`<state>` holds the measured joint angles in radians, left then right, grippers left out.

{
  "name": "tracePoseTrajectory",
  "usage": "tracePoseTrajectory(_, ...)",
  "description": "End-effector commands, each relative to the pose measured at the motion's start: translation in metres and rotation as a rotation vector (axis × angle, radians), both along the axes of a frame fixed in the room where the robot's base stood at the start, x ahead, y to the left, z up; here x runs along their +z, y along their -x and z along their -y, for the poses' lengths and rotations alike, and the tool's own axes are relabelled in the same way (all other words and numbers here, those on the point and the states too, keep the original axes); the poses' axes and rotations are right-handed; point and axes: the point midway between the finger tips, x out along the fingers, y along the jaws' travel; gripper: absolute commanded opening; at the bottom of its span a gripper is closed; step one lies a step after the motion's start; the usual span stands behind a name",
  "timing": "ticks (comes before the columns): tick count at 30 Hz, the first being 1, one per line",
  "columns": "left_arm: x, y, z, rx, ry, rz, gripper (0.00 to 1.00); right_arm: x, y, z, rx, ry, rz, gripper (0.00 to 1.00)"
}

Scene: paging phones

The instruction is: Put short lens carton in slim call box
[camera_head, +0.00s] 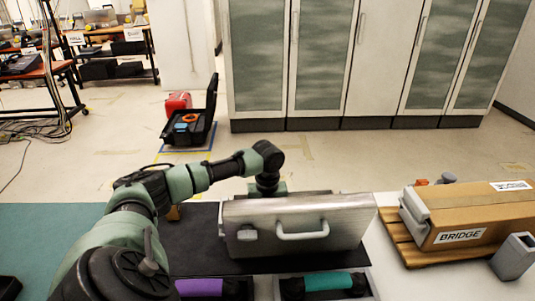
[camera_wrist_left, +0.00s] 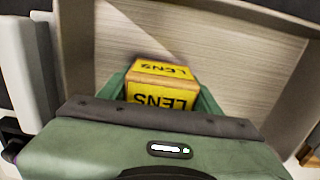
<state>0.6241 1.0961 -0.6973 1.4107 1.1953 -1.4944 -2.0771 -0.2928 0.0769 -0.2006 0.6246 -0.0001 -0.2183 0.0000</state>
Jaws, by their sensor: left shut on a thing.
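The lens carton (camera_wrist_left: 163,85) is a small yellow box marked LENS, held between the fingers of my left gripper (camera_wrist_left: 160,90) in the left wrist view. A pale metallic wall and floor (camera_wrist_left: 215,45) lie beyond it; I cannot tell whether the carton touches them. In the head view a silver metal case (camera_head: 298,205) with a front handle stands on a dark mat. It seems to be the call box, but no label shows. My left wrist goes down behind its top edge, hiding the fingers and carton. My right gripper is not in view.
A cardboard box marked BRIDGE (camera_head: 470,215) sits on a wooden pallet (camera_head: 402,237) at right, near a grey open container (camera_head: 514,256). Purple (camera_head: 200,287) and teal (camera_head: 325,282) rolls lie in front of the case. Bare white tabletop shows between case and pallet.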

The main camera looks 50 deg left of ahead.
Motion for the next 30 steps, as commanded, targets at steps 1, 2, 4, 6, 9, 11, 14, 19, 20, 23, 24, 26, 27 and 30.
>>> tracePoseTrajectory(1,-0.009,0.001,0.001,0.0,0.003,-0.005,0.22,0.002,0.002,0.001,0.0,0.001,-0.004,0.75)
tracePoseTrajectory(2,-0.014,0.001,0.001,0.0,0.003,-0.005,0.22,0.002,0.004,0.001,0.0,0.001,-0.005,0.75)
tracePoseTrajectory(4,-0.023,0.001,0.001,0.001,0.002,-0.003,0.22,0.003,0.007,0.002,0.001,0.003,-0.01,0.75)
tracePoseTrajectory(6,-0.026,0.0,0.0,0.001,0.001,-0.001,0.22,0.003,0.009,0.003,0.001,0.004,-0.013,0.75)
tracePoseTrajectory(9,-0.026,0.0,0.0,0.0,0.001,0.0,0.22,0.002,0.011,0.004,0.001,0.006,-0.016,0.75)
tracePoseTrajectory(11,-0.026,0.0,0.0,0.0,0.001,-0.001,0.22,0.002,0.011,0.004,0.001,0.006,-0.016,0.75)
tracePoseTrajectory(14,-0.027,0.0,0.001,0.0,0.001,-0.001,0.22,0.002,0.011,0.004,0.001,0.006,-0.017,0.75)
tracePoseTrajectory(19,-0.029,0.0,0.001,0.0,0.001,-0.001,0.85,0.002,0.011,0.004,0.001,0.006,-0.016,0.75)
tracePoseTrajectory(20,-0.029,0.0,0.001,0.0,0.001,-0.001,0.85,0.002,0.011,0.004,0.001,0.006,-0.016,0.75)
tracePoseTrajectory(23,-0.029,0.0,0.001,0.0,0.001,-0.001,0.85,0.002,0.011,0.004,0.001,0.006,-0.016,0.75)
tracePoseTrajectory(24,-0.029,0.0,0.001,0.0,0.001,-0.001,0.85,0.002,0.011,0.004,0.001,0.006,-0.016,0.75)
tracePoseTrajectory(26,-0.029,0.0,0.001,0.0,0.001,-0.001,0.85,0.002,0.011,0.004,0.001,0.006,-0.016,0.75)
tracePoseTrajectory(27,-0.029,0.0,0.001,0.0,0.001,-0.001,0.85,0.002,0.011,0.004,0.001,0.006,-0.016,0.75)
tracePoseTrajectory(30,-0.025,0.0,0.0,0.0,0.0,0.0,0.85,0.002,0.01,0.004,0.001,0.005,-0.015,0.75)
